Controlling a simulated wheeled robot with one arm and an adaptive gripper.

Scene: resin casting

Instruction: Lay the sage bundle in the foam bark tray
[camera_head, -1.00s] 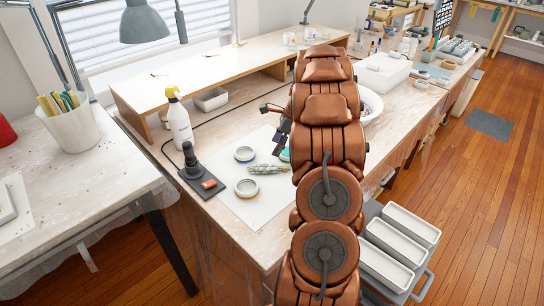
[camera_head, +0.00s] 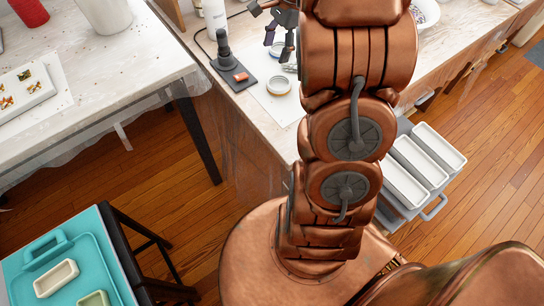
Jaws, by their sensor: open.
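My gripper (camera_head: 278,42) is at the top of the view, with its dark fingers apart, above the far workbench beside my copper arm. The sage bundle cannot be made out now; its place on the bench is largely behind my arm and gripper. A teal tray (camera_head: 30,262) on a dark-legged stand at the lower left holds a small cream dish (camera_head: 56,278) and a pale green dish (camera_head: 94,299), cut by the frame edge. I cannot tell which of these, if any, is the foam bark tray.
A round ring-like lid (camera_head: 279,85) and a black stand on a dark base (camera_head: 228,62) sit on the workbench. A white table (camera_head: 120,65) is at the left. Grey-framed white bins (camera_head: 425,160) stand right of my arm. Wooden floor is open between table and bench.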

